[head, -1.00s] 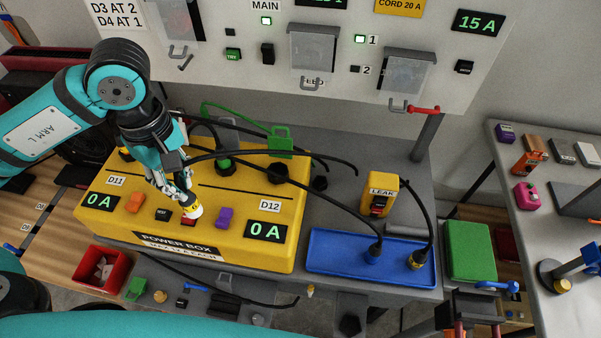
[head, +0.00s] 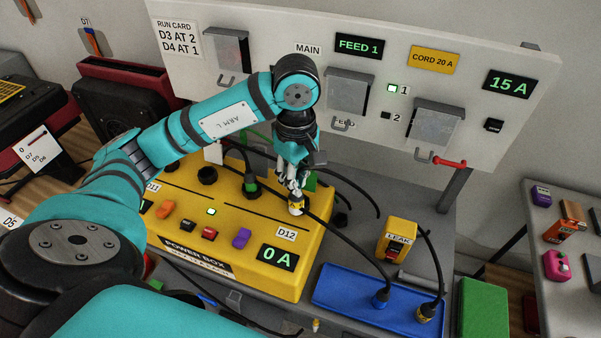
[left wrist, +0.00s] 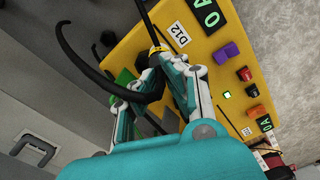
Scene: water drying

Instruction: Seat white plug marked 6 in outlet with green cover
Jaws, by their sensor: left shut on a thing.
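My left gripper (head: 295,190) is shut on a plug with a white and yellow body (head: 296,206), over the far right part of the yellow power box (head: 315,235). A 6 cannot be read on it. A green cover (head: 311,180) stands upright behind the fingers, partly hidden; it also shows in the left wrist view (left wrist: 123,78). The outlet by this cover is hidden by the gripper and plug, so I cannot tell whether the plug touches or enters it. In the left wrist view the fingers (left wrist: 165,62) surround the plug's yellow band. My right gripper is out of view.
Black cords cross the box. A blue tray (head: 335,295) with two plugs and a yellow LEAK box (head: 396,240) are at right. The D12 display (head: 277,254) reads 0 A.

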